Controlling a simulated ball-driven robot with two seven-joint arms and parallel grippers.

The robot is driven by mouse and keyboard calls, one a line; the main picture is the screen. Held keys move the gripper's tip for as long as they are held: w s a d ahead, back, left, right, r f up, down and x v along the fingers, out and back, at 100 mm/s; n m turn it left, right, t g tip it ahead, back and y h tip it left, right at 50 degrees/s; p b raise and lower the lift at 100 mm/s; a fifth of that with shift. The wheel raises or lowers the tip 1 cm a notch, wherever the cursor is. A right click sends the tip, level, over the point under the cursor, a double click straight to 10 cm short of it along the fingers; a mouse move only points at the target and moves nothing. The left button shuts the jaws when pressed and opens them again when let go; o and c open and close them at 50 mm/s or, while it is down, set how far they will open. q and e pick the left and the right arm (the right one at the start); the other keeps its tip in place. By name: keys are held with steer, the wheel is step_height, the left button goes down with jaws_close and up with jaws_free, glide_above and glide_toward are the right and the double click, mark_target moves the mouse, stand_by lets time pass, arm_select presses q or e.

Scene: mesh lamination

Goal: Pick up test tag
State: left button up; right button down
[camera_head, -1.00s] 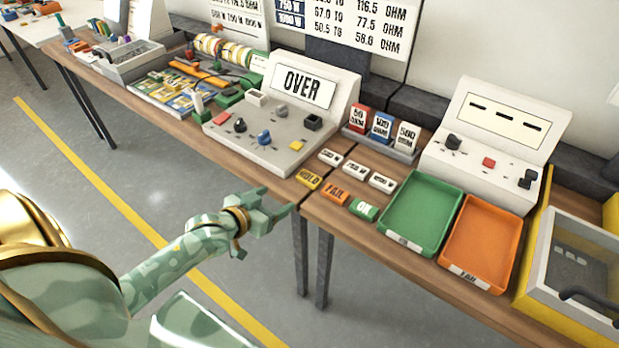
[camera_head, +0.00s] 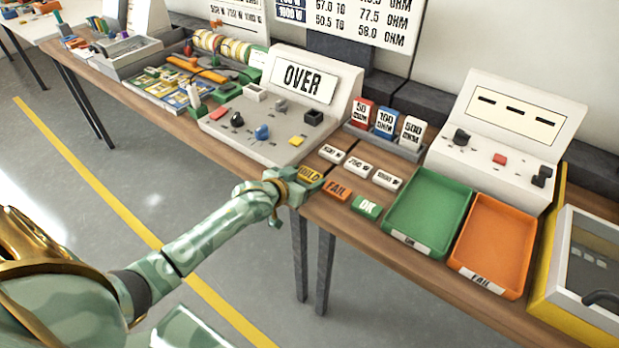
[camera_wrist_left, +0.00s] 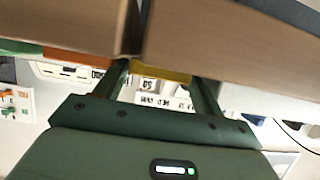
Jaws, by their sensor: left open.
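Several small block tags lie along the front edge of the wooden bench. They include a yellow HOLD tag (camera_head: 311,174), an orange FAIL tag (camera_head: 338,189), a green OK tag (camera_head: 367,207) and white tags (camera_head: 359,164) behind them. I cannot tell which one is the test tag. My left gripper (camera_head: 299,187) is open at the bench edge, close by the HOLD tag and partly covering it. In the left wrist view a yellow block (camera_wrist_left: 162,74) shows between the fingers of my left gripper (camera_wrist_left: 160,80). Contact is not clear. My right gripper is not in view.
A green tray (camera_head: 428,213) and an orange tray (camera_head: 490,245) stand right of the tags. A meter reading OVER (camera_head: 262,128) stands behind left, near a rack of ohm blocks (camera_head: 385,130). Open floor lies in front of the bench.

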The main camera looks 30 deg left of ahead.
arm_select(q)
steer(key=c, duration=0.6)
steer(key=shift+r, duration=0.1)
